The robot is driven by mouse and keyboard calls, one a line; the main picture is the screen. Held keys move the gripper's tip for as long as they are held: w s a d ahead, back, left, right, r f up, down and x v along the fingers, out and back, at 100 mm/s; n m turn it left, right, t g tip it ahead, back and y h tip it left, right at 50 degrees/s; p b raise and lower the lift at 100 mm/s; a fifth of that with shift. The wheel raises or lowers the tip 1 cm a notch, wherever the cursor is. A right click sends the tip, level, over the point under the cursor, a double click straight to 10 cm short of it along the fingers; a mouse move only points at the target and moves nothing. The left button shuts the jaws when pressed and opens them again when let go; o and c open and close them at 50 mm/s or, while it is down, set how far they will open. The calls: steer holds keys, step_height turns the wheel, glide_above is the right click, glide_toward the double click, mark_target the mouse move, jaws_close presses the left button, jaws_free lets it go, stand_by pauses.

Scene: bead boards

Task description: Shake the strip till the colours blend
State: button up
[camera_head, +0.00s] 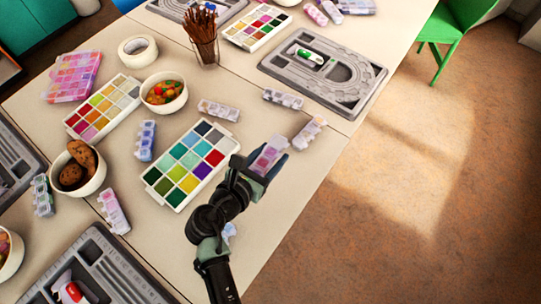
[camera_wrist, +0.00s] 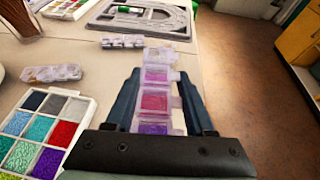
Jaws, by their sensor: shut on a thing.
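My gripper (camera_head: 260,167) is shut on a small clear bead strip (camera_head: 270,153) with several lidded compartments, held above the table's right edge. In the wrist view the strip (camera_wrist: 157,95) stands lengthwise between the two dark fingers of my gripper (camera_wrist: 158,98). Its beads show as pink, magenta and purple, with paler ones in the far compartment. The strip's near end is partly hidden by the gripper body.
A bead tray (camera_head: 190,163) with many colours lies left of my gripper. Other strips (camera_head: 219,110) lie loose on the table (camera_head: 250,130). A grey bead board (camera_head: 350,99) is beyond. Bowls (camera_head: 164,92) stand at left. Open floor (camera_head: 420,190) is at right.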

mark_target(270, 155)
step_height(270, 155, up, 6)
steer(key=p, duration=0.6)
steer(key=shift+r, duration=0.1)
